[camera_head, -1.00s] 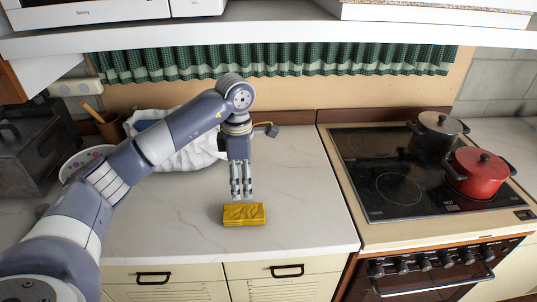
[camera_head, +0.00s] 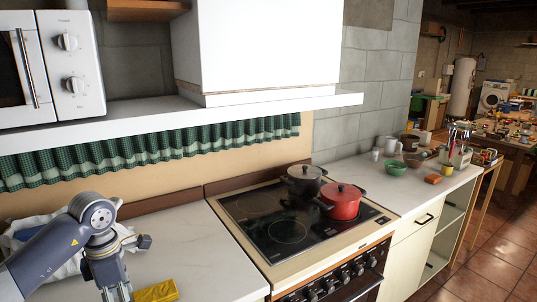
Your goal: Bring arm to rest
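My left arm comes in at the bottom left, bent at a joint, with its hand pointing down. My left gripper (camera_head: 117,291) is over the white marble-like counter (camera_head: 205,243), just left of a yellow block (camera_head: 156,291). The fingertips are at the bottom edge of the picture, so I cannot tell whether it is open or shut. The block shows at the bottom edge and appears to rest on the counter. My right gripper is not in view.
A black hob (camera_head: 290,222) carries a dark pot (camera_head: 303,182) and a red pot (camera_head: 341,202). A white cloth-like thing (camera_head: 70,265) lies behind my arm. A shelf (camera_head: 150,120) with a microwave (camera_head: 75,62) hangs above. Bowls and mugs stand on the right counter.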

